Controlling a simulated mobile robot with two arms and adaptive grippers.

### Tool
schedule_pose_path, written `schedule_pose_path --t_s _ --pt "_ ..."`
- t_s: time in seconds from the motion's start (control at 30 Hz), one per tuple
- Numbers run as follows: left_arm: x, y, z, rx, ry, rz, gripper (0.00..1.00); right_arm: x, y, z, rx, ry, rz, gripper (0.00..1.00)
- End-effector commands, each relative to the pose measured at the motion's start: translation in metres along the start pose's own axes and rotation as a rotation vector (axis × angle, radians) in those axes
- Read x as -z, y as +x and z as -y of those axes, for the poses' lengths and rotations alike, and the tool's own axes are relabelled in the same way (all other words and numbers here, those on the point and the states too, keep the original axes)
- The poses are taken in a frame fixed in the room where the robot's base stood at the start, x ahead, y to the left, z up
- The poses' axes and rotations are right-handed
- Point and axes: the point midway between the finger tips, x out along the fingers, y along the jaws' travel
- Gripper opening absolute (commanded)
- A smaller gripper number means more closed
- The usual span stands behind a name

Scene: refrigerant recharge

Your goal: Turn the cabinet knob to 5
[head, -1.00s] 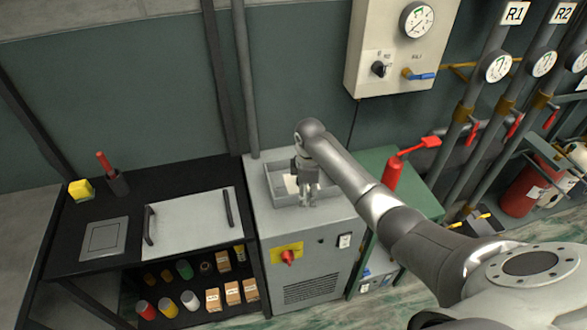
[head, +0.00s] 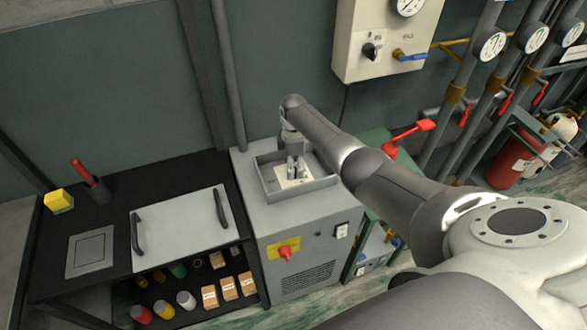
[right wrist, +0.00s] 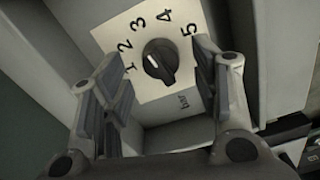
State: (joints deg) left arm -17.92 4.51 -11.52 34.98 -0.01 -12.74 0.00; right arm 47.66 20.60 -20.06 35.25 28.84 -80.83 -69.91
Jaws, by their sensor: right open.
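The black cabinet knob (right wrist: 160,60) sits on a white dial plate (right wrist: 185,88) printed 1 to 5 in the right wrist view. A ridge runs across the knob; I cannot tell surely which number it marks. In the head view the plate (head: 285,183) lies in a shallow grey tray on top of the grey cabinet (head: 310,225), partly hidden by my right gripper. My right gripper (head: 296,170) is pointed down over it. In the right wrist view its fingers (right wrist: 158,62) are spread on either side of the knob, apart from it. My left gripper is not in view.
The tray's raised rim (head: 312,187) surrounds the plate. A red knob (head: 286,252) on a yellow plate is on the cabinet's front. A black bench (head: 110,195) stands left. A wall box (head: 385,60) with gauge and blue-handled valve hangs behind, beside pipes at right.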

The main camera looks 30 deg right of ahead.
Motion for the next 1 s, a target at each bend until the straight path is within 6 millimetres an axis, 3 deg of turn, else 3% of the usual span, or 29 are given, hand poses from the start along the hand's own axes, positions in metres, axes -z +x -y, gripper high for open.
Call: schedule_pose_path --t_s 0.23,0.57,0.93,1.0 --pt "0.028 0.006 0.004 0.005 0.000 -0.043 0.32 0.000 0.019 -0.001 -0.001 0.000 0.000 0.56" --pt "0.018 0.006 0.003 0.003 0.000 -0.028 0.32 0.000 0.021 -0.001 -0.002 -0.001 0.000 0.56" --pt "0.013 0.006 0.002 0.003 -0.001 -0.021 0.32 0.000 0.021 -0.001 -0.002 0.000 0.000 0.10" --pt "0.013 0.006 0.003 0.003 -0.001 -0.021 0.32 0.000 0.021 0.000 -0.001 0.000 0.000 0.09"
